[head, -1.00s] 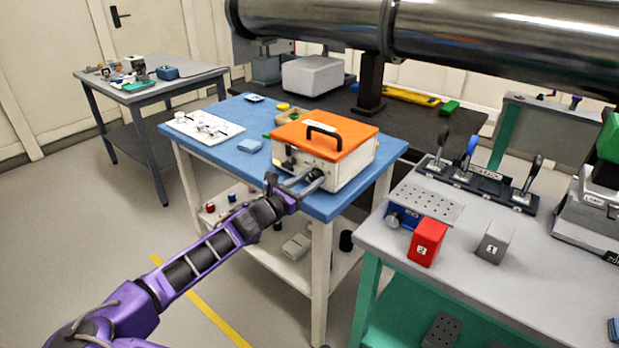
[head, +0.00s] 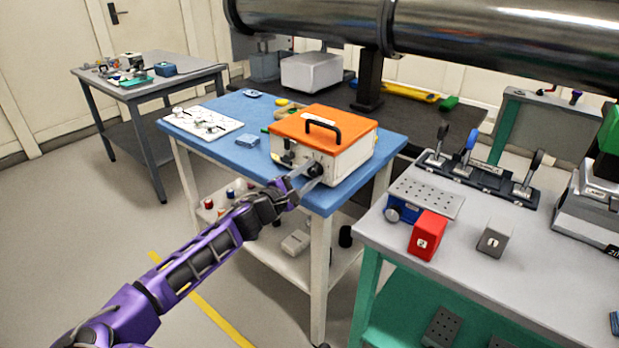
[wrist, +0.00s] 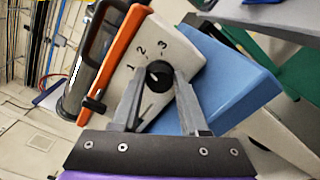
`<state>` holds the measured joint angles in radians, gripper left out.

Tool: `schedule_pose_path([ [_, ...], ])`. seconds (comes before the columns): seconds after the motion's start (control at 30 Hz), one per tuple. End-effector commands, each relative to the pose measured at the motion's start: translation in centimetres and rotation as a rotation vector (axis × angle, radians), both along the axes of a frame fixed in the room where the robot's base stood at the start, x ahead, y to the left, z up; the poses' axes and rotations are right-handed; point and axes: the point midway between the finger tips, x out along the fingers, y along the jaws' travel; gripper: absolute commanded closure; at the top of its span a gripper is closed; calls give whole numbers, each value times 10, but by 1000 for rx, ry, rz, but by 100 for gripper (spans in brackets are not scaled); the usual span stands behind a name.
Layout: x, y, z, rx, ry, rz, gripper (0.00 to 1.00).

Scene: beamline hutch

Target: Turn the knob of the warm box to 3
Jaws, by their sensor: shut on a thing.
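The warm box (head: 345,160) is a white case with an orange lid and a black handle. It stands on the blue table top. Its black knob (wrist: 158,75) is on the front face, with the digits 1, 2 and 3 printed around it in the wrist view. A small light mark shows on the knob, but I cannot tell exactly which digit it points to. My gripper (head: 312,174) reaches the knob from the front left. Its two fingers, also in the wrist view (wrist: 158,82), are shut on the knob, one on each side.
The blue table (head: 240,117) also holds a white board (head: 200,123) with small parts, left of the box. A grey bench (head: 465,255) with a red block (head: 427,236), a grey block (head: 495,237) and levers stands to the right. A large metal pipe (head: 470,45) runs above.

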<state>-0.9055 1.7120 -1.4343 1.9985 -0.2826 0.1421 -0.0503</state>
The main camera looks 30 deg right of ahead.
Motion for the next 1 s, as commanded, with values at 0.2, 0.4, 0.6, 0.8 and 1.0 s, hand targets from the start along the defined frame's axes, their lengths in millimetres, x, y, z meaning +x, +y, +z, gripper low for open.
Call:
schedule_pose_path([
  [0.2,-1,0,-3,69,-194,0,100],
  [0.4,-1,0,-3,130,-371,1,100],
  [0.6,0,0,-3,184,-526,1,100],
  [0.8,0,0,-4,225,-644,1,100],
  [1.0,0,0,-4,252,-718,0,100],
])
